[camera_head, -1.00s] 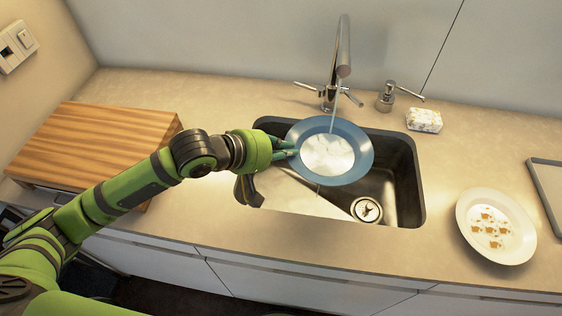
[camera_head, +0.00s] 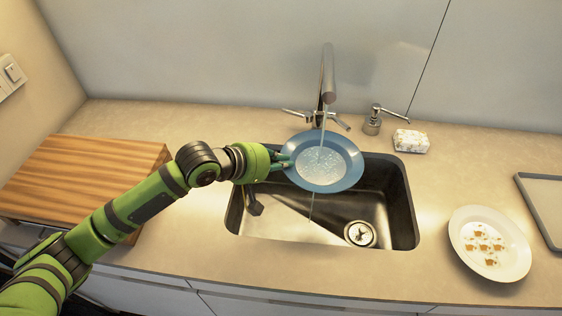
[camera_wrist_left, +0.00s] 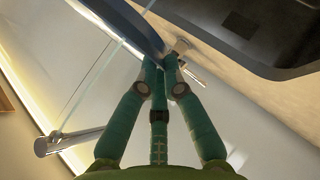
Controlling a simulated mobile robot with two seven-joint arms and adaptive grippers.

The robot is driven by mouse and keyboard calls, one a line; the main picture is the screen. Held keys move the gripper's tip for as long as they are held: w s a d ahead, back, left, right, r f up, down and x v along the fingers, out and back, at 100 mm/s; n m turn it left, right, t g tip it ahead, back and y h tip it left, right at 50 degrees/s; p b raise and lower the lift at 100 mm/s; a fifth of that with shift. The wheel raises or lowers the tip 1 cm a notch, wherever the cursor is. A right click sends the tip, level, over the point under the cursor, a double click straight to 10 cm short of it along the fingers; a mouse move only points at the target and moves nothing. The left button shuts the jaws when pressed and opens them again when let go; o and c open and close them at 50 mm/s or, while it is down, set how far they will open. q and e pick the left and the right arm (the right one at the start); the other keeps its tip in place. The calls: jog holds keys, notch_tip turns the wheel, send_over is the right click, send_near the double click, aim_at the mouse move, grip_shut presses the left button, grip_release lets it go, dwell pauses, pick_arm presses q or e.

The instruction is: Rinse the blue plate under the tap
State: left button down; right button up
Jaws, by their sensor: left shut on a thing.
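The blue plate (camera_head: 297,178) is held tilted over the sink (camera_head: 400,215), with its pale, wet-looking middle facing up. My left gripper (camera_head: 279,165) is shut on its left rim. The left wrist view shows the left gripper's fingers (camera_wrist_left: 160,68) closed on the edge of the plate (camera_wrist_left: 128,18). The tap (camera_head: 328,85) stands behind the sink, and a thin stream of water falls from it onto the plate. The tap also shows in the left wrist view (camera_wrist_left: 75,141). Water runs off the plate's lower side into the sink. My right gripper is not in view.
A wooden board (camera_head: 80,180) lies left of the sink. A soap dispenser (camera_head: 373,121) and a speckled sponge or soap bar (camera_head: 411,141) stand behind the sink's right side. A white plate with brown bits (camera_head: 490,262) and a grey-rimmed tray (camera_head: 530,205) lie on the right.

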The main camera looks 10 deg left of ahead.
pick_arm(q)
jog(key=shift+r, duration=0.15)
jog(key=s+a+p, duration=0.1)
jog(key=s+p, duration=0.4)
jog(key=s, duration=0.3)
dwell(0.6)
dwell(1.0)
jog(key=s+r+p, duration=0.4)
jog(key=s+p, duration=0.1)
jog(key=shift+a+p, duration=0.35)
jog(key=shift+a, duration=0.1)
